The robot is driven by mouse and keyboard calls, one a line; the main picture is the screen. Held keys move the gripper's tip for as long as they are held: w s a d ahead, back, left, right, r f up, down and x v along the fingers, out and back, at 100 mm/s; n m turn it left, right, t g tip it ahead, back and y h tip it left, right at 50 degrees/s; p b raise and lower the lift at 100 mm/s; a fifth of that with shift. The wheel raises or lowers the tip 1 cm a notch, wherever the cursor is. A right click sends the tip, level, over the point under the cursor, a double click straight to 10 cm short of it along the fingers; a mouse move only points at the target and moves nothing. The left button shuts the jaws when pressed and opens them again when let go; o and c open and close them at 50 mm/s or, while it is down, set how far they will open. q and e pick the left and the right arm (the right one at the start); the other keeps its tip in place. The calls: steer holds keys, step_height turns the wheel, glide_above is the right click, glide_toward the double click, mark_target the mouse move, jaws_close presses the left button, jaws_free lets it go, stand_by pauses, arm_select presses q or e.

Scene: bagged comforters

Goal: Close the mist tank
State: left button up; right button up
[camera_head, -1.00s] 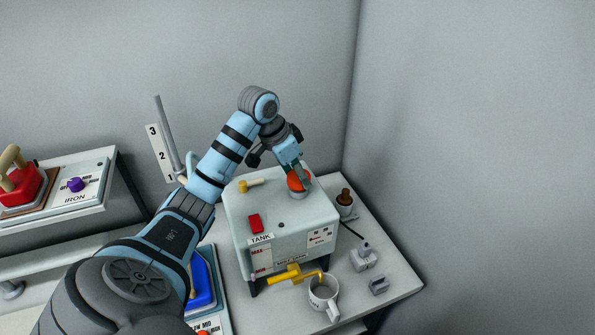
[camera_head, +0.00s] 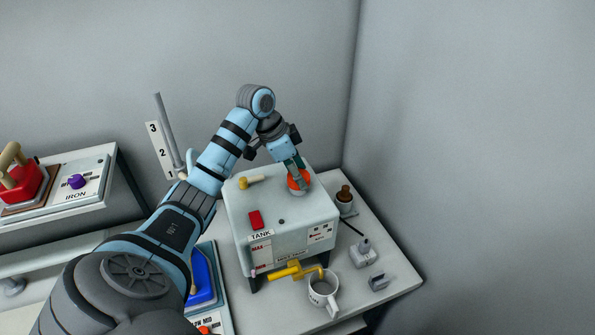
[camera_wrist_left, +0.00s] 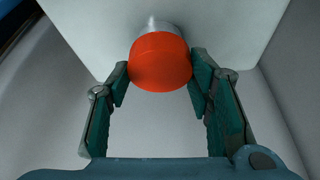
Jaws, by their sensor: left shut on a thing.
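The mist tank (camera_head: 265,215) is a pale box labelled TANK on the table at the right. A red-orange cap (camera_head: 299,181) sits at the back right of its top. My left gripper (camera_head: 298,172) comes down on the cap from above, shut on it. In the left wrist view, the cap (camera_wrist_left: 160,62) lies between the two green fingertips (camera_wrist_left: 160,80), with a metal neck (camera_wrist_left: 160,25) beyond it against the tank top. The tank's filling opening is not clearly visible. My right gripper is not in view.
A white mug (camera_head: 323,290) stands under the yellow tap (camera_head: 290,271). A red switch (camera_head: 255,219) and a yellow lever (camera_head: 250,182) are on the tank top. A brown-topped pot (camera_head: 345,196) and a grey plug (camera_head: 362,253) stand at the right. A blue iron (camera_head: 201,280) is at the left.

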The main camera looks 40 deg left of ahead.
arm_select(q)
steer(key=m+g+h, duration=0.1)
steer(key=m, duration=0.3)
steer(key=shift+w+r, duration=0.1)
steer(key=shift+w, duration=0.05)
steer(key=m+g, duration=0.1)
steer(key=m, duration=0.2)
steer(key=shift+a+h, duration=0.1)
steer(key=shift+h, duration=0.2)
steer(key=o, duration=1.2)
steer(key=shift+o, duration=0.6)
steer(key=n, duration=0.1)
steer(key=n+t, duration=0.1)
steer(key=n+y, duration=0.1)
steer(key=n, duration=0.1)
steer(key=shift+f, duration=0.25)
steer(key=n+t, duration=0.1)
steer(key=n, duration=0.1)
steer(key=shift+n+y, duration=0.4)
steer(key=n, duration=0.2)
steer(key=n+y, duration=0.1)
steer(key=n, duration=0.1)
steer(key=n+t+y, duration=0.1)
steer(key=n, duration=0.2)
steer(key=shift+s+r, duration=0.15)
steer(key=shift+s, duration=0.1)
steer(key=c, duration=1.3)
